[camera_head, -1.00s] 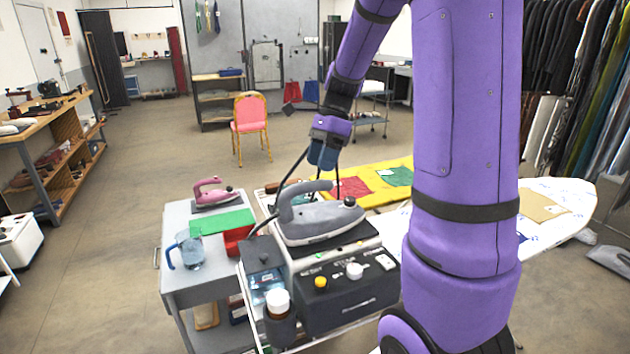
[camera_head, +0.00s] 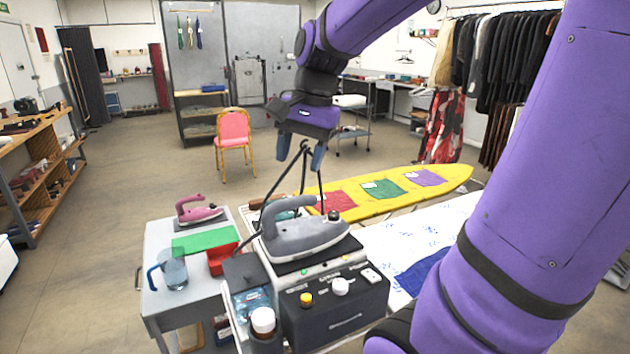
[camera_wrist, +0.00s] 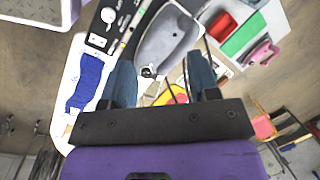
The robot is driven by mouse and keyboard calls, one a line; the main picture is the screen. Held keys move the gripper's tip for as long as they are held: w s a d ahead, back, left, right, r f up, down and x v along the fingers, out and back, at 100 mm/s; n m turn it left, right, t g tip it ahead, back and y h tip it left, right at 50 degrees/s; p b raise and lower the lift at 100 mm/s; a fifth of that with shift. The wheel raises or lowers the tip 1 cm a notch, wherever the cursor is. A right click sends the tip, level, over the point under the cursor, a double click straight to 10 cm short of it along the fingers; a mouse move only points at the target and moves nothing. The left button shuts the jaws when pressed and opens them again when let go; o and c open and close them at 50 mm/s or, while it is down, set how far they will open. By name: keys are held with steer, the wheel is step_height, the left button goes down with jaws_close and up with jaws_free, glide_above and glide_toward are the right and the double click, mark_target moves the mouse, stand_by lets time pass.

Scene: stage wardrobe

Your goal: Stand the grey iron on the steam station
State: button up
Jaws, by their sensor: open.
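The grey iron (camera_head: 300,238) rests on top of the black steam station (camera_head: 336,306), its nose pointing right in the head view. In the wrist view the grey iron (camera_wrist: 168,42) lies ahead of my fingers. The front of the steam station carries a yellow button and white knobs. My gripper (camera_head: 301,156) is open and empty, above and behind the iron, fingers pointing down. In the wrist view my gripper (camera_wrist: 164,88) has its two blue fingers spread wide, apart from the iron. A dark cable runs up beside the iron.
A pink iron (camera_head: 198,211), a green cloth (camera_head: 204,231), a red box (camera_head: 222,258) and a clear jug (camera_head: 174,270) stand on a grey cart to the left. A white-capped bottle (camera_head: 263,322) is in front. A yellow ironing board (camera_head: 402,198) lies behind right.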

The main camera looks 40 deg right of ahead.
steer(key=s+a+n+t+h, duration=0.2)
steer(key=s+a+n+t, duration=0.2)
steer(key=s+n, duration=0.7)
steer(key=shift+a+r+n, duration=0.15)
steer(key=shift+a+n, duration=0.15)
steer(key=shift+a, duration=0.9)
stand_by(0.7)
